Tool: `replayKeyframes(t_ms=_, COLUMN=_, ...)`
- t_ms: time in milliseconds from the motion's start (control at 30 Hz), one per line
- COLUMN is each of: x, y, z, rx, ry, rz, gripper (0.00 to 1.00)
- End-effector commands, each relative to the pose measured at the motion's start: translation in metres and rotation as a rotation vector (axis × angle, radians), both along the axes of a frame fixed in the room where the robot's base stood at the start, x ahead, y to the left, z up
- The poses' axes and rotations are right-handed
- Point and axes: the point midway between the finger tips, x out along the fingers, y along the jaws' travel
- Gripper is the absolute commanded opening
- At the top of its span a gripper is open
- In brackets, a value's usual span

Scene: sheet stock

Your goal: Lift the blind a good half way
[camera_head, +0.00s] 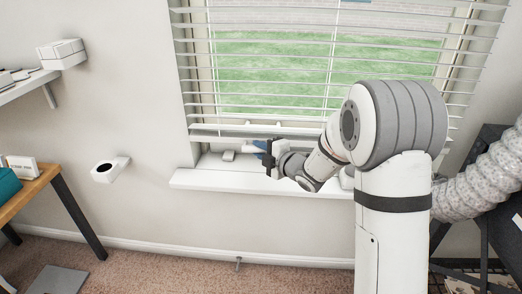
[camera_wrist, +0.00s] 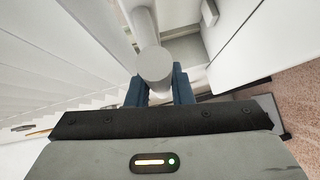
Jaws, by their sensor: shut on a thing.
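A white slatted blind (camera_head: 325,60) hangs over the window. Its lower edge (camera_head: 225,129) is a little above the sill, with a narrow gap below. My gripper (camera_head: 262,150) is at this lower edge, left of the window's middle, in front of the sill. In the wrist view, my gripper's blue fingers (camera_wrist: 159,90) are shut on a white round-ended grip (camera_wrist: 153,62). I cannot see clearly how the grip joins the blind. My arm hides the blind's lower right part.
The white window sill (camera_head: 215,180) juts out below. A small grey block (camera_head: 228,155) lies on it. A dark frame with a ribbed hose (camera_head: 480,180) stands at right. Carpet in front is mostly clear.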

Motion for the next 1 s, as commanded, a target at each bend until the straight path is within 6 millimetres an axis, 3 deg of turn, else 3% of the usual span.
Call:
replayKeyframes(t_ms=267, x=0.001, y=0.000, z=0.056, rx=0.003, ry=-0.008, rz=-0.003, gripper=0.00)
replayKeyframes(t_ms=1000, x=0.001, y=0.001, z=0.321, rx=0.004, ry=-0.010, rz=-0.001, gripper=0.00)
